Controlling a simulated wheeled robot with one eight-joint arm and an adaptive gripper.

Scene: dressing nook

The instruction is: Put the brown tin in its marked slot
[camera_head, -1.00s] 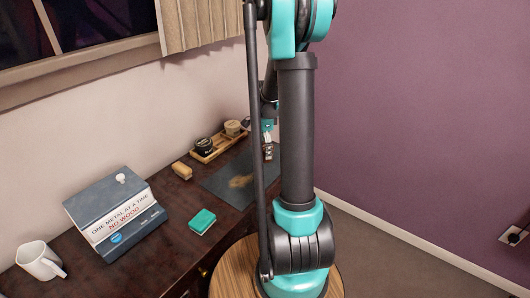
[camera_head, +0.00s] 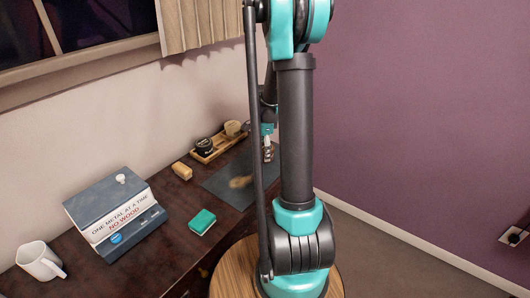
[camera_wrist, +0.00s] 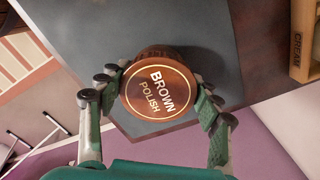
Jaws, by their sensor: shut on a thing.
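The brown tin (camera_wrist: 160,92) shows in the wrist view, its round lid marked "BROWN POLISH" facing the camera. My gripper (camera_wrist: 160,90) is shut on it, with one finger on each side. Behind the tin is the dark grey mat (camera_wrist: 75,25); I cannot tell whether the tin touches it. The wooden tray (camera_wrist: 302,60), with the word "CREAM" on it, is at the right edge of this view. In the head view the tray (camera_head: 222,144) stands behind the mat, and my gripper (camera_head: 268,152) is partly hidden by my arm, with the tin not clearly visible.
The tray holds a black tin (camera_head: 204,145) and a tan-lidded jar (camera_head: 232,128). A wooden block or brush (camera_head: 181,171), a teal box (camera_head: 202,222), a sloped book-like stand (camera_head: 115,215) and a white mug (camera_head: 38,260) are on the dark desk. The wall rises behind.

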